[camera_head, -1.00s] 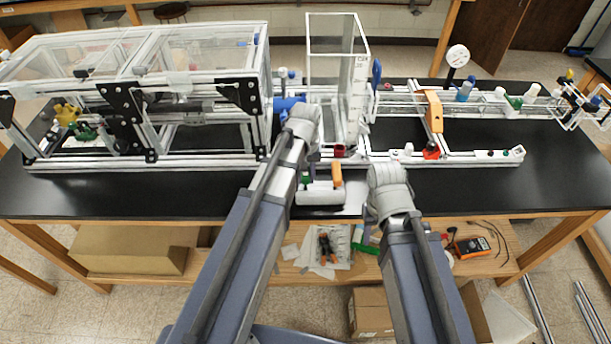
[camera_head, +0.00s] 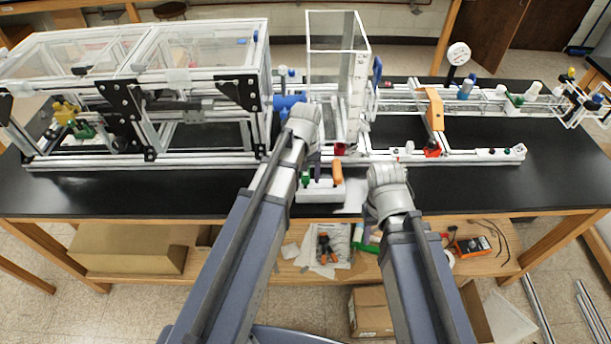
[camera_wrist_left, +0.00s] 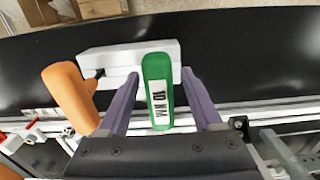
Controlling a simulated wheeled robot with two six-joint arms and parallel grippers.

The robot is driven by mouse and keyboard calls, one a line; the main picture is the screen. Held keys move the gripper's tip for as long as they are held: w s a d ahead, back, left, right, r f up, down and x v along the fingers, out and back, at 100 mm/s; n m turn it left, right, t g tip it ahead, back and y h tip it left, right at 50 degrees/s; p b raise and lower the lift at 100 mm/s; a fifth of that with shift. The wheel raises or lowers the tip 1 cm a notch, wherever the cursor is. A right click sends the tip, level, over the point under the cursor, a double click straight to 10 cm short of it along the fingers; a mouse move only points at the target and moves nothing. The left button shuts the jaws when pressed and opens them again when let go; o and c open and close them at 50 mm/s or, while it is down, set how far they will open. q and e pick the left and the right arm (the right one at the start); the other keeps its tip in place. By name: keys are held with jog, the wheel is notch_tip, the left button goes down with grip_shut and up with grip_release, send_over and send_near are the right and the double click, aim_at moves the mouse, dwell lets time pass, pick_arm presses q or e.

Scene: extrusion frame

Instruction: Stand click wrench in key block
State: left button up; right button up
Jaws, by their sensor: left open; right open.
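A white key block (camera_head: 320,191) lies near the front edge of the black table, and it shows at the top of the left wrist view (camera_wrist_left: 110,58). A green-handled wrench marked "10 N M" (camera_wrist_left: 157,90) stands at the block; whether its shaft is seated is hidden. An orange handle (camera_wrist_left: 70,97) stands at the block's other end, tilted in the wrist view. My left gripper (camera_wrist_left: 158,78) is open, its purple fingers on either side of the green handle with gaps. My right gripper (camera_head: 388,180) is right of the block; its fingers are hard to make out.
A clear-walled tank (camera_head: 330,80) stands behind the block. An aluminium frame with clear panels (camera_head: 130,90) fills the left of the table. Rails (camera_head: 470,153) with an orange bracket (camera_head: 434,108) run to the right. The table front right of my right gripper is bare.

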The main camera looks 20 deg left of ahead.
pick_arm(q)
jog(key=shift+r, duration=0.1)
notch_tip(320, 180, up, 8)
jog(key=p, duration=0.8)
jog(key=shift+f, duration=0.25)
